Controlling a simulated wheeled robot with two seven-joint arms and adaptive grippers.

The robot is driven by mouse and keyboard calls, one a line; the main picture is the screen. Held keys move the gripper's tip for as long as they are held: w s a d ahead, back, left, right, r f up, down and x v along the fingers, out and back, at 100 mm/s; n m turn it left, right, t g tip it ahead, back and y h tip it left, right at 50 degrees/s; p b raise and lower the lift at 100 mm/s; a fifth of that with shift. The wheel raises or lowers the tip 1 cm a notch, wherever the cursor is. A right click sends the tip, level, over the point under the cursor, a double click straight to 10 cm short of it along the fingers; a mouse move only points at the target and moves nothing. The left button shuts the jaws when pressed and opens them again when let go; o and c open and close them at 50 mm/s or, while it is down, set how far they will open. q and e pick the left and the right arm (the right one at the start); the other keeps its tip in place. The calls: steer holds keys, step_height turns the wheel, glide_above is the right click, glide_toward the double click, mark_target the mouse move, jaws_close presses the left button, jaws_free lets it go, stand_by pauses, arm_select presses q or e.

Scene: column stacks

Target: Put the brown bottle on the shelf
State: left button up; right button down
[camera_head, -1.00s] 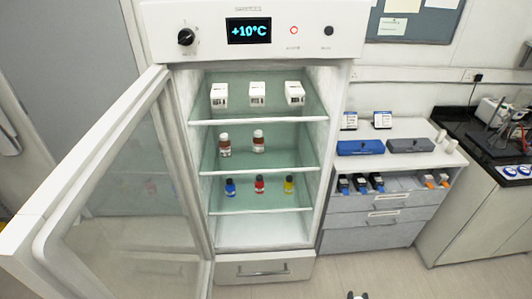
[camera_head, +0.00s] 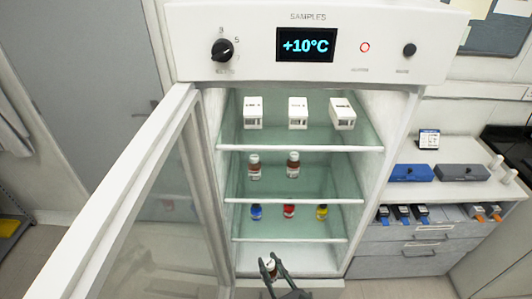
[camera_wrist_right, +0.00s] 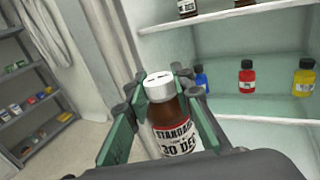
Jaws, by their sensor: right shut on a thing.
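My right gripper (camera_head: 273,270) is shut on a brown bottle (camera_head: 271,264) with a white cap, low in front of the open fridge. In the right wrist view the bottle (camera_wrist_right: 172,122) stands upright between the gripper's fingers (camera_wrist_right: 160,110), its label reading "STANDARD" and "30 DEC". The fridge's middle shelf (camera_head: 330,201) holds two similar brown bottles (camera_head: 254,167), (camera_head: 293,166), with bare room to their right. The top shelf (camera_head: 300,149) holds three white boxes (camera_head: 298,112). The lower shelf (camera_head: 290,240) holds a blue, a red and a yellow bottle (camera_head: 321,212). My left gripper is not in view.
The fridge's glass door (camera_head: 150,210) stands open to the left. The fridge floor (camera_head: 300,258) looks bare. At the right, a counter (camera_head: 440,192) holds a blue case (camera_head: 411,173) and a grey case (camera_head: 462,173).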

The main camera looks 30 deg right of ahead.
steer(key=w+d+r+m+g+h+p, duration=0.2)
steer(key=d+r+m+h+p, duration=0.3)
steer(key=d+r, duration=0.6)
steer(key=w+d+r+m+g+h+p, duration=0.2)
steer(key=d+r+m+g+h+p, duration=0.15)
steer(key=d+r+h, duration=0.45)
steer(key=w+d+r+y+b, duration=0.1)
steer(key=w+d, duration=0.5)
steer(key=w, duration=0.2)
steer(key=w+d+r+b, duration=0.1)
steer(key=w+d, duration=0.5)
steer(key=w, duration=0.3)
steer(key=shift+t, duration=0.25)
steer(key=f, duration=0.2)
steer(key=f+b, duration=0.1)
steer(key=f, duration=0.2)
steer(key=f+b, duration=0.1)
steer(key=f, duration=0.1)
steer(key=shift+w+f, duration=0.15)
steer(key=shift+w, duration=0.15)
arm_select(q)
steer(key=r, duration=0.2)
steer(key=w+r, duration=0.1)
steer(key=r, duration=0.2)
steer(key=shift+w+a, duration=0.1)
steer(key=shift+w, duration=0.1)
